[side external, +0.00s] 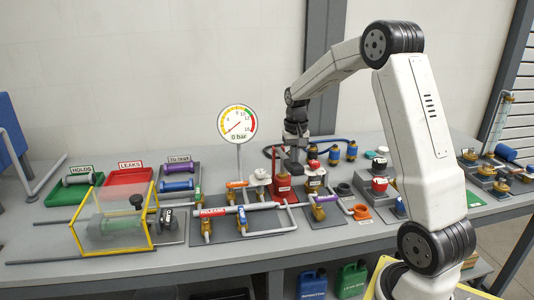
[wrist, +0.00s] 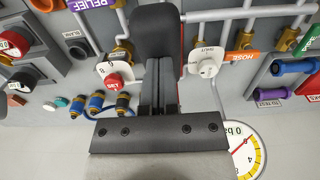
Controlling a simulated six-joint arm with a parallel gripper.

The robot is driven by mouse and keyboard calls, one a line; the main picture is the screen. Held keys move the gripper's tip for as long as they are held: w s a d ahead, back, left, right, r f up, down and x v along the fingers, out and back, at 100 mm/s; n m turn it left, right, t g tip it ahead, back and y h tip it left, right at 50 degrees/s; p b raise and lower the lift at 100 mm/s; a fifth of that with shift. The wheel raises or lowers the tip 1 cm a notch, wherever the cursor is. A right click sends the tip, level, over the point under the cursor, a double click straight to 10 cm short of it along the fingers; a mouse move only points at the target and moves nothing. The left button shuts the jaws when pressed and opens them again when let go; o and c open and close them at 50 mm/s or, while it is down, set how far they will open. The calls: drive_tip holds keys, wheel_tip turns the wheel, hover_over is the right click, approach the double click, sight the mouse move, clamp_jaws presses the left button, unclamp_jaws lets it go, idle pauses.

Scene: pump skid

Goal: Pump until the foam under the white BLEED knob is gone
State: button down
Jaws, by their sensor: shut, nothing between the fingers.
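My gripper (side external: 297,140) is shut and empty, pointing down above a red block with a white label (side external: 284,190) in the side view. In the wrist view my gripper (wrist: 160,85) shows end-on, its dark fingers together beside a thick black rounded part (wrist: 155,28); I cannot tell whether they touch. A white knob (side external: 261,177) stands left of the red block; a white knob (wrist: 207,68) also shows in the wrist view. Its label is too small to read, so I cannot confirm BLEED. No foam can be made out. The round gauge (side external: 237,124) reads 0 bar.
Pipes and valves crowd the bench around my gripper. A red RELEASE handle (side external: 213,212) and a clear yellow-framed guard (side external: 113,222) stand at left. Green (side external: 72,190) and red (side external: 128,178) trays lie behind. Red-knobbed units (side external: 379,185) stand at right.

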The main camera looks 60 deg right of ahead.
wheel_tip(320, 180, down, 7)
idle(1.0)
drive_tip(key=shift+r, duration=4.8)
drive_tip(key=shift+r, duration=2.5)
drive_tip(key=s+a+f+n+t, duration=0.1)
drive_tip(key=s+a+f+n, duration=0.2)
drive_tip(key=a, duration=0.5)
drive_tip(key=s+a+f+n, duration=0.3)
drive_tip(key=s+a+f, duration=0.1)
drive_tip(key=a, duration=0.5)
drive_tip(key=s+a+f+n+t, duration=0.1)
drive_tip(key=s+a+f+n, duration=0.2)
drive_tip(key=a+f, duration=0.3)
drive_tip(key=s+a, duration=0.1)
drive_tip(key=a, duration=0.1)
drive_tip(key=shift+a+t, duration=0.3)
drive_tip(key=shift+a, duration=0.05)
